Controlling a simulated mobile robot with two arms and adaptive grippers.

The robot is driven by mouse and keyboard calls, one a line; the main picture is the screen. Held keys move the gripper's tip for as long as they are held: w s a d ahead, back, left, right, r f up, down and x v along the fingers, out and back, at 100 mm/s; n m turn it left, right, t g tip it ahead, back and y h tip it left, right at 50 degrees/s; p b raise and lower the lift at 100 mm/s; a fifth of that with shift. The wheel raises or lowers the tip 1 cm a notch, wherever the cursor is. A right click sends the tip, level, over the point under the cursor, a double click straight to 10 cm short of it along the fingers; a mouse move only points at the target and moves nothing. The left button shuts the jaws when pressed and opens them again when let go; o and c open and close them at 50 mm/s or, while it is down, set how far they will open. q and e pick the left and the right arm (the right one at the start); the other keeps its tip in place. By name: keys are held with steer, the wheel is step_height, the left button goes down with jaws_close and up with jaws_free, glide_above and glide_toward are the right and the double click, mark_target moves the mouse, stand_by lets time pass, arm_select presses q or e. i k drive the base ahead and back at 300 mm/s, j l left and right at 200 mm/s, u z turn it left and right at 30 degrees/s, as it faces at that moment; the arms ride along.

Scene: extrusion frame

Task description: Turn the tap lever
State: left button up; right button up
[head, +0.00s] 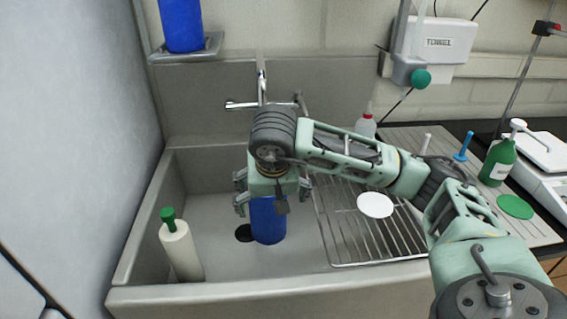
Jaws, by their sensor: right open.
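The chrome tap (262,80) rises at the back wall of the sink. A horizontal metal piece (240,105), which looks like its lever or spout, points left, and another short part shows to the right. My right arm and wrist hide the middle and lower part of the tap. My right gripper (268,203) is open and hangs over the basin, in front of and below the tap, apart from its visible parts. My left gripper is out of view.
A blue cylinder (268,228) stands in the sink (215,225) directly below my right gripper; contact cannot be told. A white bottle with a green top (181,250) stands front left.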

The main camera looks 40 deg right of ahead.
mark_target(299, 93)
steer(key=z, duration=1.3)
